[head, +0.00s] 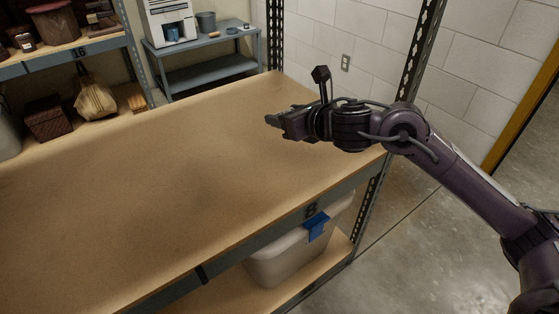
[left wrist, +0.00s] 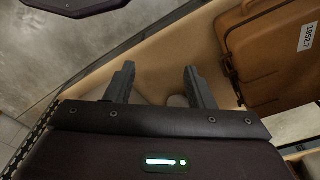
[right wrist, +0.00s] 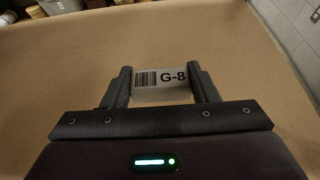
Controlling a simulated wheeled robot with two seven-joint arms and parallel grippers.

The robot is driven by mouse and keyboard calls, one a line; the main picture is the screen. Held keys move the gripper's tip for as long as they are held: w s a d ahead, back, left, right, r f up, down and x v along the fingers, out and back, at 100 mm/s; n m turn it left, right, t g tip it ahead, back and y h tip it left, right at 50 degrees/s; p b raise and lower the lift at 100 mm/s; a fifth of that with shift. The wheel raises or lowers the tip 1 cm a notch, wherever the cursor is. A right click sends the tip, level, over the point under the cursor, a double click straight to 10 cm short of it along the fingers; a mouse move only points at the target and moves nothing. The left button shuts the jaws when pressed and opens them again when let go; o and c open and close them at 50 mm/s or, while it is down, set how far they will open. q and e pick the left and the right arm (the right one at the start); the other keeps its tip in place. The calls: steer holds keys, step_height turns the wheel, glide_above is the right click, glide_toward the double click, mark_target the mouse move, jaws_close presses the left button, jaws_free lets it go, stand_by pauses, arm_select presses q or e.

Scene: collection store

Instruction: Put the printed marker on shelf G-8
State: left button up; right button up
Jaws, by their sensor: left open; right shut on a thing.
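The printed marker (right wrist: 162,82) is a small pale plate with a barcode and "G-8", seen in the right wrist view. My right gripper (right wrist: 162,88) is shut on it, the plate held between the two fingers. In the head view my right gripper (head: 272,121) is over the far right part of the wide tan shelf (head: 150,205), whose front edge carries an "8". I cannot tell whether the marker touches the board. My left gripper (left wrist: 157,82) is open and empty in the left wrist view, and is out of the head view.
The shelf board is bare around my right gripper. A perforated post (head: 412,65) stands at its right end. Another rack holds a basket (head: 50,118) and a sack (head: 95,95). An orange-brown case (left wrist: 270,50) is near my left gripper.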

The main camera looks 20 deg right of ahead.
steer(key=b, duration=0.2)
glide_above(286, 168)
step_height(286, 168, down, 9)
steer(key=shift+r, duration=0.2)
step_height(286, 168, down, 5)
steer(key=shift+r+b, duration=0.1)
steer(key=shift+b, duration=0.5)
arm_select(q)
steer(key=d+t, duration=0.1)
steer(key=w+d+f+t+h, duration=0.1)
steer(key=d, duration=0.1)
steer(key=w+d+f+m, duration=0.1)
steer(key=shift+w+d+f+t+h, duration=0.1)
steer(key=shift+d+t+h, duration=0.2)
steer(key=shift+t, duration=0.1)
steer(key=shift+f, duration=0.1)
arm_select(e)
steer(key=shift+f, duration=0.25)
steer(key=shift+f, duration=0.1)
steer(key=o, duration=1)
arm_select(q)
steer(key=shift+w+d, duration=0.1)
steer(key=shift+d, duration=0.05)
arm_select(e)
steer(key=shift+o, duration=0.3)
